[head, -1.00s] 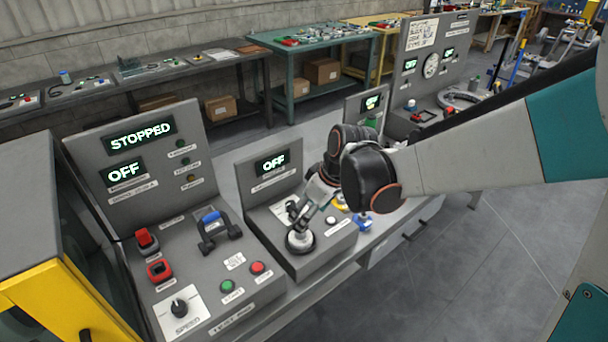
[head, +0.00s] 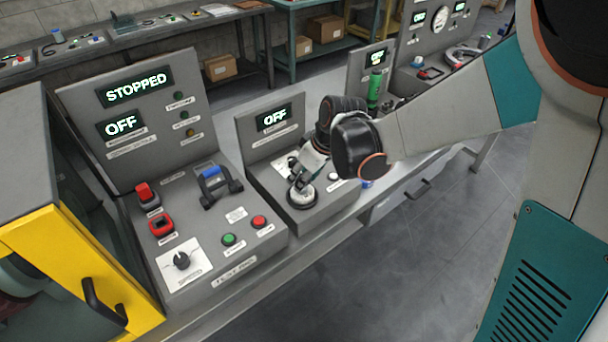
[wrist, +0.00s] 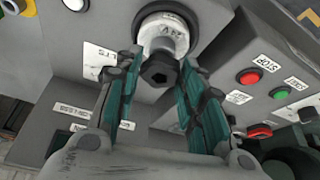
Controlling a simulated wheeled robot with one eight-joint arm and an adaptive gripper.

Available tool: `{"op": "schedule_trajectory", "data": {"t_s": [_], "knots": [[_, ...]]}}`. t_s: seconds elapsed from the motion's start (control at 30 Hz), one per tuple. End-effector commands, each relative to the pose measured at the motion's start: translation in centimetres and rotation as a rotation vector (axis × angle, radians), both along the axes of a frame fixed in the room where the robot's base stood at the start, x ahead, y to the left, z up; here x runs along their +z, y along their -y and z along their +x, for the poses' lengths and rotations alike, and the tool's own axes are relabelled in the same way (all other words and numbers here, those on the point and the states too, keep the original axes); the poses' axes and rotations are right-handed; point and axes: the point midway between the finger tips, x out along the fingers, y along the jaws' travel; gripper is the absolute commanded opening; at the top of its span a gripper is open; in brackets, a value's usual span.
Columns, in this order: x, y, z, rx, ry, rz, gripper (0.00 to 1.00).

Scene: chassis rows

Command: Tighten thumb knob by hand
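The thumb knob (wrist: 160,70) has a black faceted end. It sits in front of a white round body (wrist: 164,36) with a dark ring at its base. In the head view, the white body (head: 303,197) stands on the small grey console under an OFF display. My gripper (wrist: 160,62) reaches down to it. Its two teal-padded fingers are spread on either side of the knob, with narrow gaps that look free of contact. In the head view, my gripper (head: 300,180) and wrist partly cover the knob.
A larger console (head: 128,142) stands at left, reading STOPPED and OFF. It carries a blue-handled lever (head: 212,180), a green button (head: 229,239), a red button (head: 259,221) and a speed dial (head: 181,261). A yellow-framed cabinet (head: 80,262) stands at far left. Open floor lies in front.

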Motion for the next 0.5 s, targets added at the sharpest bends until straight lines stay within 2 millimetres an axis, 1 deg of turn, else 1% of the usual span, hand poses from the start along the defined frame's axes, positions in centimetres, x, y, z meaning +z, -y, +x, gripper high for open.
{"op": "schedule_trajectory", "data": {"t_s": [0.1,0.13,0.2,0.37,0.5], "knots": [[0.0,0.01,-0.01,0.0,0.0,0.0,0.13],[-0.01,0.01,-0.01,0.0,0.0,0.0,0.32],[-0.01,0.01,-0.01,0.0,0.0,0.0,0.17],[-0.03,-0.03,-0.05,-0.017,0.0,-0.001,0.17],[-0.05,-0.12,-0.15,-0.134,0.001,-0.002,0.17]]}}
